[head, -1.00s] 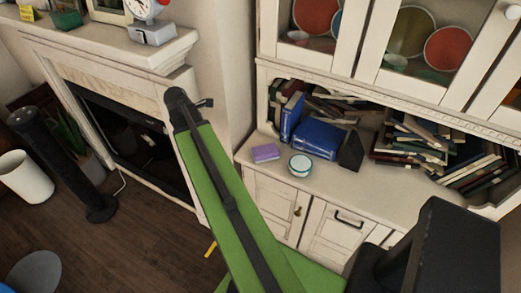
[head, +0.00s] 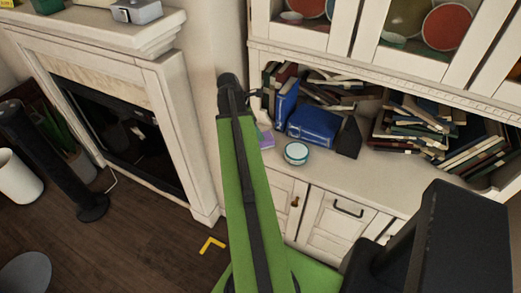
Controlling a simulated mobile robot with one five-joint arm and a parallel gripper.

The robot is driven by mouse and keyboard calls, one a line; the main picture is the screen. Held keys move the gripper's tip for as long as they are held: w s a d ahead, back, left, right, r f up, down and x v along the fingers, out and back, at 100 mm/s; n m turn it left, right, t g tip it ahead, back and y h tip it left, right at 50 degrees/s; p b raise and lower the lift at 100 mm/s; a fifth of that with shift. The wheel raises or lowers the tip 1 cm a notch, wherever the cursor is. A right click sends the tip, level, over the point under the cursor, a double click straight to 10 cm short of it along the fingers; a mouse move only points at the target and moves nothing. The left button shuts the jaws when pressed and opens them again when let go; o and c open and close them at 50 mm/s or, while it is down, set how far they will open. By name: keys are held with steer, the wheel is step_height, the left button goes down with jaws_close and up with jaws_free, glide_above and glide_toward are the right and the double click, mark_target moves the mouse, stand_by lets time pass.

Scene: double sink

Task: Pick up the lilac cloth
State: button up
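The lilac cloth (head: 266,139) is a small, flat, folded-looking purple piece on the cream cabinet's counter (head: 345,175), left of a round teal-and-white tin. My green arm partly hides its left side. The dark end of my arm (head: 232,85) is a little up and left of the cloth in the picture, in front of the wall and cabinet edge. I cannot make out fingers there, nor whether my gripper is open or shut. The cloth still lies on the counter.
The tin (head: 296,153), a blue book (head: 314,127) and a dark wedge (head: 349,138) stand close to the cloth. Piled books (head: 440,125) fill the shelf to the right. A fireplace (head: 125,120) is on the left. Wooden floor (head: 140,245) is open below it.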

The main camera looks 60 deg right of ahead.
mark_target(269, 142)
steer(key=b+x, duration=0.1)
steer(key=x, duration=0.2)
steer(key=shift+w+a, duration=0.1)
steer(key=shift+f+b, duration=0.4)
steer(key=shift+b, duration=0.1)
steer(key=shift+s+d+r, duration=0.1)
steer(key=shift+s+d, duration=0.1)
steer(key=shift+d, duration=0.05)
steer(key=b+x, duration=0.4)
steer(key=x, duration=0.1)
steer(key=shift+w+d+b, duration=0.1)
steer(key=shift+d+b, duration=0.2)
steer(key=shift+b, duration=0.1)
